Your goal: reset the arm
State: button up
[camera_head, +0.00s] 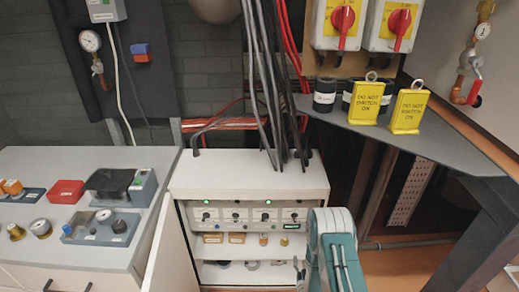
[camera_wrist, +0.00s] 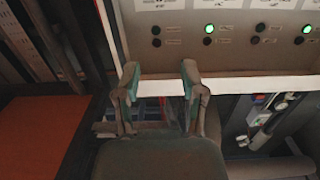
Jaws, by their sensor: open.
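My gripper (camera_wrist: 160,82) shows in the wrist view with its two fingers apart and nothing between them. It is in front of the lower edge of a control panel (camera_wrist: 225,52) with green lights and black knobs. I cannot tell whether it touches the panel. In the head view, my teal and white arm stands at the bottom, in front of the right side of the white cabinet (camera_head: 248,178). The arm hides part of that cabinet, and the gripper is mostly hidden there.
The cabinet's door (camera_head: 160,255) stands open on the left. Its shelf (camera_head: 240,252) holds small items. A grey counter (camera_head: 60,165) with boxes and knobs is at left. Two yellow "do not switch on" signs (camera_head: 367,102) (camera_head: 408,110) stand on a dark shelf (camera_head: 440,137) at right. Black cables (camera_head: 270,80) hang above.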

jog(key=w+r+g, duration=0.2)
jog(key=w+r, duration=0.1)
jog(key=r, duration=0.8)
jog(key=w+r+g, duration=0.2)
jog(key=w+r, duration=0.1)
jog(key=r, duration=0.9)
jog(key=s+r+g, duration=0.3)
jog(key=s+r, duration=0.6)
jog(key=r, duration=0.3)
jog(key=s+r+g, duration=0.2)
jog(key=s+r, duration=0.2)
jog(key=s, duration=0.9)
jog(key=s+r+g, duration=0.2)
jog(key=s+r, duration=0.2)
jog(key=s, duration=0.9)
jog(key=shift+r, duration=0.4)
